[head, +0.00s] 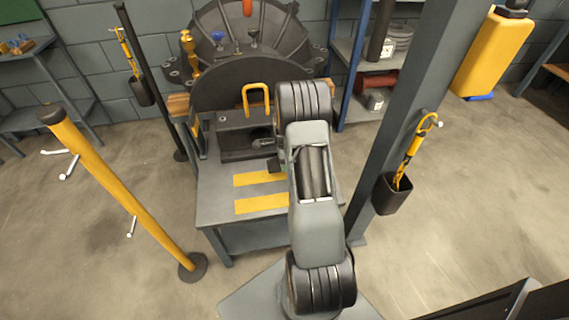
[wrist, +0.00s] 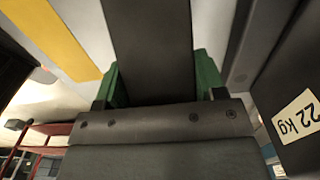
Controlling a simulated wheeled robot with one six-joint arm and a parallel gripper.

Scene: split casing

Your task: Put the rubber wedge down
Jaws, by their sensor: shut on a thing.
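The rubber wedge (wrist: 148,45) appears as a dark, flat-faced block between the green fingers of my gripper (wrist: 158,78) in the wrist view. My gripper is shut on it. In the head view, a small dark end of the wedge (head: 275,165) shows left of my arm, over the grey bench (head: 215,203) near its yellow stripes (head: 260,179). My arm hides most of the gripper there. I cannot tell whether the wedge touches the bench top.
A dark part labelled "22 kg" (wrist: 297,118) is close at right in the wrist view. A yellow post (head: 120,190) stands left; a grey column (head: 400,110) stands right.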

